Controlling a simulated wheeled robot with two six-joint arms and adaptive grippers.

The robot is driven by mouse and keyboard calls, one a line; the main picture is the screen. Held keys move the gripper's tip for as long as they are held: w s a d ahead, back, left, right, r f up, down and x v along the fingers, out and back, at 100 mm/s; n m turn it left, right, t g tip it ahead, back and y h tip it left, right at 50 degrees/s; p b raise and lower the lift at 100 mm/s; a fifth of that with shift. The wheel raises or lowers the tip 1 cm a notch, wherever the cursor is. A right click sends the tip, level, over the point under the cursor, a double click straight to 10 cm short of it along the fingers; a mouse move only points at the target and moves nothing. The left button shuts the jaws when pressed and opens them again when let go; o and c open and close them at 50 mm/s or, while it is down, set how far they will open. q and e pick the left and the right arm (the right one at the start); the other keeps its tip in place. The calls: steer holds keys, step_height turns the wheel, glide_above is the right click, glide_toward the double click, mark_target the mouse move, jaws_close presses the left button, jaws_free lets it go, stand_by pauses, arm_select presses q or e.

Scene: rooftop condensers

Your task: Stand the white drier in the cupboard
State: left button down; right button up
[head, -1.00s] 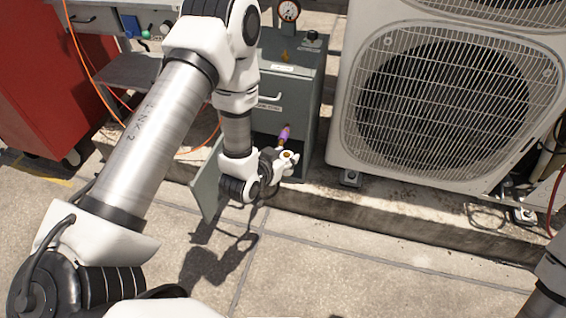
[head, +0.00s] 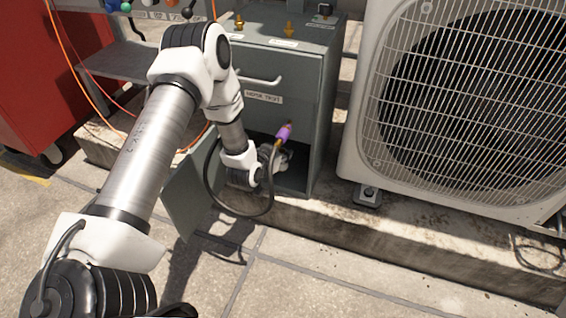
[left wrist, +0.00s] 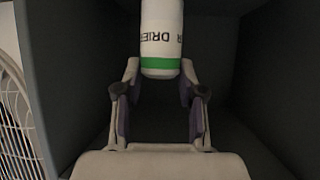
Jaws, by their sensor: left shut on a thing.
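The white drier (left wrist: 161,30) has dark lettering and a green band near the end closest to me in the left wrist view. My left gripper (left wrist: 160,70) is shut on that end, with a finger on either side. In the head view my left gripper (head: 282,158) is inside the open lower compartment of the grey cupboard (head: 297,180), and the drier is hard to make out there. Dark grey cupboard walls surround the drier in the left wrist view. Its far end is cut off, so I cannot tell whether it touches the cupboard floor. My right gripper is out of view.
The cupboard's door (head: 190,195) hangs open on the left. A purple and brass-coloured piece (head: 284,133) shows just above my left gripper. A large condenser (head: 450,110) stands close on the right. A red cabinet (head: 50,80) is at the left. The paving in front is clear.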

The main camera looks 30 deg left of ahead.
arm_select(q)
steer(key=shift+w+a+f+b, duration=0.1)
steer(key=shift+w+a+b, duration=0.1)
steer(key=shift+w, duration=0.35)
steer(key=shift+w+a+f+b, duration=0.1)
steer(key=shift+w+b, duration=0.05)
steer(key=shift+w, duration=0.35)
step_height(320, 180, down, 4)
steer(key=b, duration=0.3)
steer(key=shift+w+r, duration=0.15)
steer(key=shift+r, duration=0.25)
steer(key=shift+f, duration=0.15)
steer(key=c, duration=0.7)
jaws_free()
